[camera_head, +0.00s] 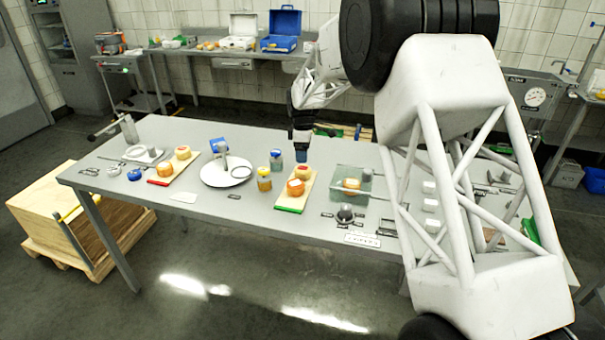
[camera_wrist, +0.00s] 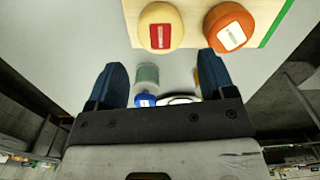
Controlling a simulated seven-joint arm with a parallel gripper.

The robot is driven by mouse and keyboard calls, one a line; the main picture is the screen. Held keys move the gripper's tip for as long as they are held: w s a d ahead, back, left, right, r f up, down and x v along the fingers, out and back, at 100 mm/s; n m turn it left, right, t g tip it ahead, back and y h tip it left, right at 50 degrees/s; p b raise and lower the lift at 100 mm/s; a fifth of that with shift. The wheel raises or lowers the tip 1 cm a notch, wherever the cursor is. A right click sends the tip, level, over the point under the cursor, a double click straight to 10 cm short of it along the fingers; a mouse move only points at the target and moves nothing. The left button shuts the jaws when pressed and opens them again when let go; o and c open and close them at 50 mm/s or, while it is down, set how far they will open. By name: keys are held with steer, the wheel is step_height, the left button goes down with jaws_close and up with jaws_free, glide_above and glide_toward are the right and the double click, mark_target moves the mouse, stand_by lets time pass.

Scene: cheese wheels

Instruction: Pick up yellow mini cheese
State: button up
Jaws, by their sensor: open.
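The yellow mini cheese (camera_wrist: 160,27), a small wheel with a red label, sits on a light wooden board (camera_wrist: 196,8) at the top of the wrist view. It also shows in the head view (camera_head: 302,171), at the far part of the green-edged board (camera_head: 308,190). An orange cheese (camera_wrist: 229,27) with a white label sits beside it, nearer the green edge. My gripper (camera_wrist: 160,78) is open and empty, its blue fingers pointing toward the board side. In the head view my gripper (camera_head: 302,155) is just beyond the yellow cheese, seemingly above the table.
A jar with a blue lid (camera_wrist: 147,82) shows between my fingers; it and an amber jar (camera_head: 264,179) stand left of the board in the head view. A clear container (camera_head: 352,183) is to the right. A white plate (camera_head: 226,171) and a red-edged board with cheeses (camera_head: 175,167) lie left.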

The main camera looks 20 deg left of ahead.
mark_target(303, 168)
steer(key=shift+f, duration=1.3)
steer(key=shift+f, duration=2.6)
steer(key=c, duration=0.7)
steer(key=shift+r, duration=0.2)
